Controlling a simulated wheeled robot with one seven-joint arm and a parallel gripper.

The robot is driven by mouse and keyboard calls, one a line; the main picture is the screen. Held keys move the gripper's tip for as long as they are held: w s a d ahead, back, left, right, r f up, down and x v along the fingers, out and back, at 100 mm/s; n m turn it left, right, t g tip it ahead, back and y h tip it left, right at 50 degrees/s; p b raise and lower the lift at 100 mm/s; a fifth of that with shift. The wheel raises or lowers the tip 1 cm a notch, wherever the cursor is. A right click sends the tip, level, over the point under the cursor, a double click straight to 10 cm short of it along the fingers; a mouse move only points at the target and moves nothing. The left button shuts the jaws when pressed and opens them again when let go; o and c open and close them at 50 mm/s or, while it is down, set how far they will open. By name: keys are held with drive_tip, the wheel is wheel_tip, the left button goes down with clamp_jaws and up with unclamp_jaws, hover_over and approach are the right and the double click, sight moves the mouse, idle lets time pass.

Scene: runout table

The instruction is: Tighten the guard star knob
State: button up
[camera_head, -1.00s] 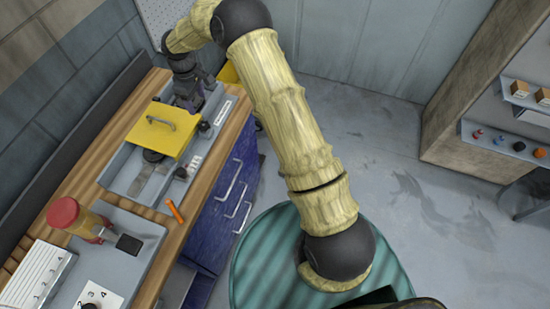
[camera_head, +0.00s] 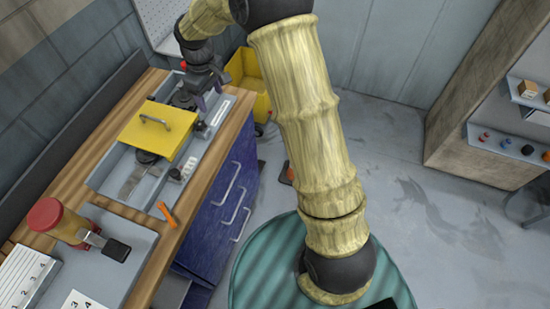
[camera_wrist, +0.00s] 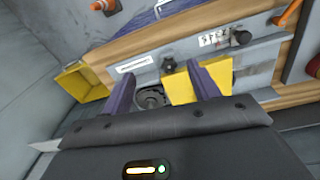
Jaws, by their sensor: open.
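A small black knob (camera_head: 203,128) sits at the guard's right edge; in the wrist view a dark knob (camera_wrist: 168,65) shows beside the yellow guard (camera_wrist: 184,88). I take this as the star knob, but its lobes are too small to tell. My gripper (camera_head: 208,92) is above the tray's far end, just beyond the knob. In the wrist view its purple fingers (camera_wrist: 162,82) are apart and empty, with the knob seen beyond the gap.
A second black knob (camera_wrist: 241,37) stands by a numbered label. An orange marker-like item (camera_head: 166,213) lies at the bench's front edge. A yellow bin (camera_head: 248,80) is beyond the bench; open floor lies right.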

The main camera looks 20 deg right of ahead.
drive_tip(key=s+d+f+m+t+b, duration=0.1)
drive_tip(key=s+d+f+m+b, duration=0.3)
drive_tip(key=s, duration=0.6)
drive_tip(key=s+d+f+m+b, duration=0.3)
drive_tip(key=s+d+b, duration=0.2)
drive_tip(key=s+d, duration=0.3)
drive_tip(key=shift+s+d+f+m+t+b, duration=0.15)
drive_tip(key=shift+s+f+m+t+b, duration=0.25)
drive_tip(key=shift+s, duration=0.6)
drive_tip(key=shift+w+r, duration=0.1)
drive_tip(key=shift+w, duration=0.05)
